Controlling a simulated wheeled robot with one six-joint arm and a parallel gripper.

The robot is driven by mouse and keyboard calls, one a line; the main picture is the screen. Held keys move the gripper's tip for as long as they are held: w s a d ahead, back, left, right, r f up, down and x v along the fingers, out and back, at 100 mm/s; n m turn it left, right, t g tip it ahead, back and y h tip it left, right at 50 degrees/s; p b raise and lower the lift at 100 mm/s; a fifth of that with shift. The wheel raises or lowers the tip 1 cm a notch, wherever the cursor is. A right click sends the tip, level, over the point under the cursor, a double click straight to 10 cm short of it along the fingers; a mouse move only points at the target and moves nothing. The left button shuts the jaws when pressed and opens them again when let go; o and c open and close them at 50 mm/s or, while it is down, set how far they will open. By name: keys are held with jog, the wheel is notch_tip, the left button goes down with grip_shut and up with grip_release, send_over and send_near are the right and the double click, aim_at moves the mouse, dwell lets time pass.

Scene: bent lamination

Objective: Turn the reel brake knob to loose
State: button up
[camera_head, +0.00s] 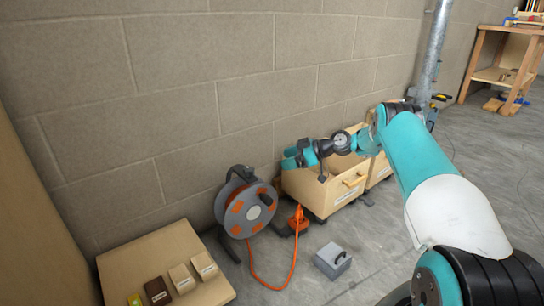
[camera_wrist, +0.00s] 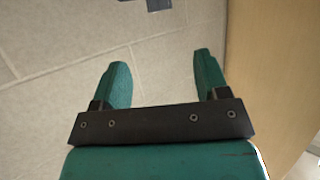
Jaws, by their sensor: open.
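A cable reel (camera_head: 247,210) with a grey and orange face stands on a dark frame on the floor against the wall, in the head view. A dark knob or grip (camera_head: 264,198) shows on its face; I cannot tell whether this is the brake knob, nor its setting. An orange cable (camera_head: 274,285) runs from the reel's side across the floor. My gripper (camera_head: 291,159) is above and right of the reel, apart from it, near the wall. In the wrist view my gripper (camera_wrist: 161,62) has its two teal fingers spread with nothing between them; the reel is not seen there.
Wooden drawer boxes (camera_head: 338,190) stand under my arm. A low wooden table (camera_head: 150,255) with small blocks is at the lower left. A metal pipe (camera_head: 433,50) and a workbench (camera_head: 505,60) are behind.

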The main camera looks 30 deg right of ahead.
jog(key=shift+v, duration=1.1)
